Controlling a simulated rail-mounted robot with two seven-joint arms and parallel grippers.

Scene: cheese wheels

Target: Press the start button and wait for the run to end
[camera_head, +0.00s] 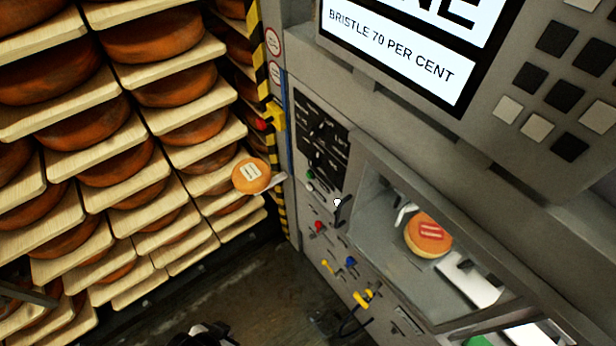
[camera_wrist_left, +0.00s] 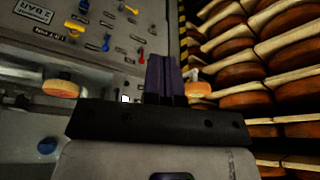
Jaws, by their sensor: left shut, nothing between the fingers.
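The grey machine (camera_head: 440,170) carries a panel of small controls. A green button (camera_head: 310,175) sits at its upper left, and a red one (camera_head: 319,226) lower down; I cannot read which is the start button. The display (camera_head: 395,50) reads "BRISTLE 70 PER CENT" under large letters cut off at the top, ending in "NE". My left gripper (camera_head: 207,335) shows only as a dark shape at the bottom edge, apart from the panel. In the left wrist view its purple fingers (camera_wrist_left: 164,78) are shut and empty, in front of the panel. My right gripper is out of view.
A cheese wheel with a red label (camera_head: 428,236) lies behind the machine's window. A wheel with a white label (camera_head: 252,176) is beside the rack. Shelves of cheese wheels (camera_head: 115,160) fill the left. Blue (camera_head: 351,262) and yellow (camera_head: 362,298) controls sit low on the panel.

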